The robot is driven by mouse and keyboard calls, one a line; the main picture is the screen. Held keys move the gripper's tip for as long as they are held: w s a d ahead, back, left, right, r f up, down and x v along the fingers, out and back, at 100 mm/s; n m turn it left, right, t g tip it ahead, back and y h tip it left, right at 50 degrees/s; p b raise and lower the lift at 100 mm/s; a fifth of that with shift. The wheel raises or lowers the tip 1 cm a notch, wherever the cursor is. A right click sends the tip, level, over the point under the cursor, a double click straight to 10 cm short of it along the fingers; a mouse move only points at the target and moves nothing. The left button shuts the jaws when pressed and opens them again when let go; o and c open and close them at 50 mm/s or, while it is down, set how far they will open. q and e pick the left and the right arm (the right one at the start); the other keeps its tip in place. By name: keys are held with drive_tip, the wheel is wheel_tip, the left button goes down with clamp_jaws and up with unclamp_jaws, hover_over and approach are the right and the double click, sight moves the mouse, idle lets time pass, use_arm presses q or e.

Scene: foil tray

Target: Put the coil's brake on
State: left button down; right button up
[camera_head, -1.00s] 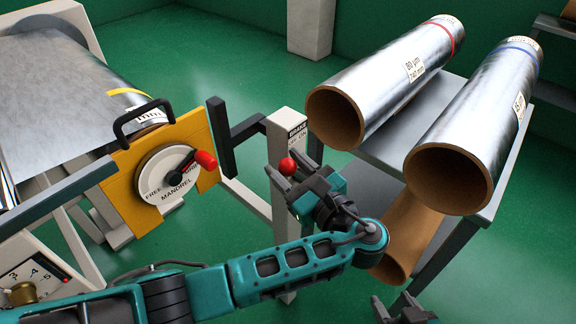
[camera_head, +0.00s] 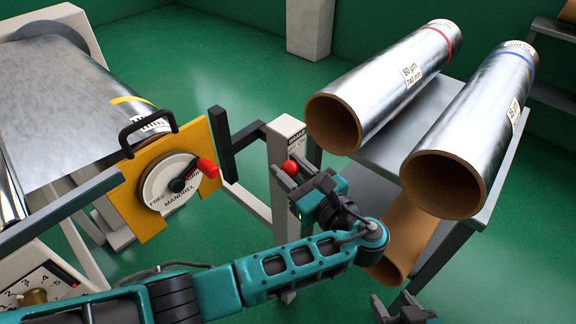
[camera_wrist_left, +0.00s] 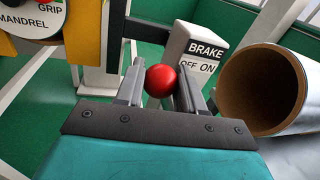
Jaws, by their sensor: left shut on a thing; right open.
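The brake's red ball knob (camera_head: 291,167) is in front of the pale post (camera_head: 285,150) marked BRAKE, OFF and ON. In the left wrist view the red knob (camera_wrist_left: 161,80) sits between the fingers, left of the OFF mark. My left gripper (camera_head: 283,174) is shut on this knob; its fingers also show in the wrist view (camera_wrist_left: 160,92). The lever's stem is hidden, so I cannot tell its setting. The foil coil (camera_head: 130,108) with a yellow band is at the left, behind the yellow mandrel plate (camera_head: 215,135). My right gripper (camera_head: 402,308) is open and empty at the bottom edge.
The mandrel dial (camera_head: 165,190) has a separate red-ended handle (camera_head: 207,167), left of my left gripper. Two foil rolls (camera_head: 395,85) (camera_head: 480,115) lie on a grey rack (camera_head: 375,155) at the right. A brown tube (camera_head: 405,240) lies below them.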

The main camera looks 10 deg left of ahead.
sight(290, 150)
use_arm(q)
drive_tip(key=shift+w+d+r+m+p, duration=0.35)
drive_tip(key=shift+w+m, duration=0.15)
drive_tip(key=shift+m, duration=0.1)
drive_tip(key=shift+w+d+r+m+p, duration=0.25)
drive_tip(key=shift+w+d+m+p, duration=0.1)
drive_tip(key=shift+w+m, duration=0.2)
drive_tip(key=shift+w+d+m, duration=0.15)
drive_tip(key=shift+w+m, duration=0.05)
drive_tip(key=shift+m, duration=0.15)
use_arm(e)
wheel_tip(290, 150, up, 2)
drive_tip(key=shift+r, duration=0.25)
use_arm(q)
drive_tip(key=c, duration=0.7)
unclamp_jaws()
use_arm(e)
drive_tip(key=shift+d, duration=0.1)
